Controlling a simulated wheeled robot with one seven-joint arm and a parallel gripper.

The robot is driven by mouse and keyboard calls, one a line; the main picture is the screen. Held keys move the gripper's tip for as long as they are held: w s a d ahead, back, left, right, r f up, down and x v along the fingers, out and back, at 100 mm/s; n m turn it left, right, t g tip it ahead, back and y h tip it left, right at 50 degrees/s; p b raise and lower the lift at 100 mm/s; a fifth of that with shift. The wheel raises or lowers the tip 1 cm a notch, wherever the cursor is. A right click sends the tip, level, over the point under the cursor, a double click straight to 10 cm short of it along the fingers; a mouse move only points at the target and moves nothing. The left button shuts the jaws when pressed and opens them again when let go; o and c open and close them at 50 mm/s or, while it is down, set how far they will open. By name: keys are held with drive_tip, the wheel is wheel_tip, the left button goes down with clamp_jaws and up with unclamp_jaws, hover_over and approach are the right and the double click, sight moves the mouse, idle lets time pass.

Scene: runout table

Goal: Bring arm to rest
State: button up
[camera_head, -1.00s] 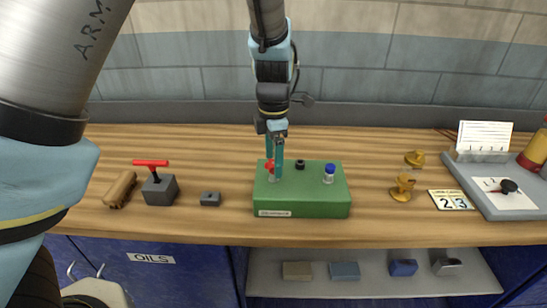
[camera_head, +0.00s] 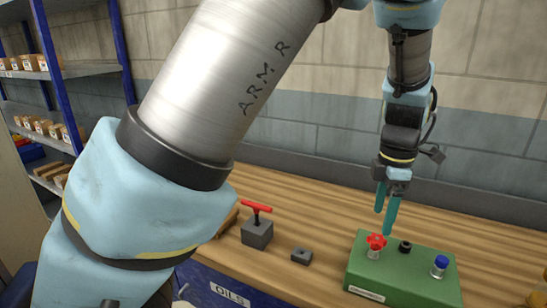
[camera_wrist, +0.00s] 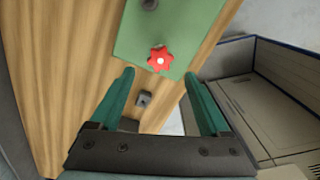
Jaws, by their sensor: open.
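My gripper (camera_head: 387,213) hangs above the left end of the green box (camera_head: 400,290). Its two teal fingers are apart with nothing between them. In the wrist view my gripper (camera_wrist: 160,95) is open, and the red star-shaped knob (camera_wrist: 160,60) on the box lies beyond its fingertips. The red knob (camera_head: 376,241) stands on its post just below the fingers in the head view, apart from them. A black knob (camera_head: 405,247) and a blue-capped piece (camera_head: 440,262) also stand on the box. My arm spans the head view.
A grey block with a red T-handle (camera_head: 257,228) and a small grey block (camera_head: 301,256) stand on the wooden table (camera_head: 310,215). Shelves (camera_head: 65,95) with small boxes are at the far left. A drawer marked OILS (camera_head: 230,294) is under the table edge.

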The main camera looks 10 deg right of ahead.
drive_tip(key=w+a+f+m+b, duration=0.1)
drive_tip(key=w+a+m, duration=0.2)
drive_tip(key=w+a, duration=0.5)
drive_tip(key=w+a+f+m+b, duration=0.1)
drive_tip(key=w+a+m+b, duration=0.15)
drive_tip(key=a, duration=0.95)
drive_tip(key=s+a+f+m+t+b, duration=0.1)
drive_tip(key=a+m, duration=0.8)
drive_tip(key=a, duration=1.2)
drive_tip(key=shift+s+f+t+b, duration=0.3)
drive_tip(key=shift+f+b, duration=0.2)
drive_tip(key=shift+f, duration=0.15)
drive_tip(key=shift+w+m, duration=0.1)
drive_tip(key=shift+m, duration=0.15)
